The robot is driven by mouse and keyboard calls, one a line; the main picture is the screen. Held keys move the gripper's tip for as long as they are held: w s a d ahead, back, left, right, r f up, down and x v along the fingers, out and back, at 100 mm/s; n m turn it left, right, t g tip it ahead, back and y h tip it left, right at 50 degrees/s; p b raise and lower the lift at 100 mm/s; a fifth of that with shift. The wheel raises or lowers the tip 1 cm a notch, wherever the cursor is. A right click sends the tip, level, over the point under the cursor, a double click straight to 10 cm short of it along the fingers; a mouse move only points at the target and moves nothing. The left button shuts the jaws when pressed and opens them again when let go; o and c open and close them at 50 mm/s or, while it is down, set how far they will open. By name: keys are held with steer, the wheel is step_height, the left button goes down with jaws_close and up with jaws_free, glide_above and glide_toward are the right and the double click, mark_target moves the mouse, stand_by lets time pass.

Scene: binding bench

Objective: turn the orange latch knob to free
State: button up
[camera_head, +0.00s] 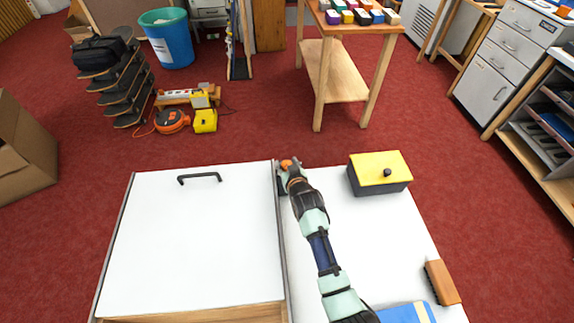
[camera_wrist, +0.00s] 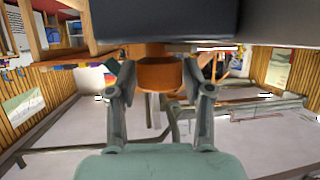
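The orange latch knob (camera_head: 287,163) is at the far end of the dark rail on the white bench. In the wrist view the knob (camera_wrist: 158,75) is a short orange cylinder below a dark block. My gripper (camera_head: 289,170) reaches it from the near side. In the wrist view the two grey fingers of my gripper (camera_wrist: 160,85) stand on either side of the knob, tips leaning in against its sides. The gripper looks shut on it. The knob's marking and turn angle cannot be read.
A white panel (camera_head: 200,240) with a black handle (camera_head: 199,178) lies left of the rail (camera_head: 281,235). A dark box with a yellow lid (camera_head: 379,168) stands to the right. A brown brush-like block (camera_head: 441,282) and a blue item (camera_head: 407,313) lie near the right front.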

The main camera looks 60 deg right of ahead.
steer(key=c, duration=0.7)
steer(key=shift+n+t, duration=0.4)
steer(key=shift+n+t+y, duration=0.3)
steer(key=shift+y, duration=0.2)
steer(key=n+y+b, duration=0.1)
steer(key=b, duration=0.1)
steer(key=n+t+y+b, duration=0.1)
steer(key=b, duration=0.1)
steer(key=shift+d+f+t, duration=0.1)
steer(key=shift+f+t, duration=0.2)
steer(key=shift+f, duration=0.1)
steer(key=n+t+y+b, duration=0.1)
steer(key=n+y+b, duration=0.1)
steer(key=b, duration=0.1)
steer(key=shift+b, duration=0.3)
steer(key=shift+r+n+y+b, duration=0.25)
steer(key=shift+n+y+b, duration=0.75)
steer(key=shift+y+b, duration=0.15)
steer(key=shift+t, duration=0.3)
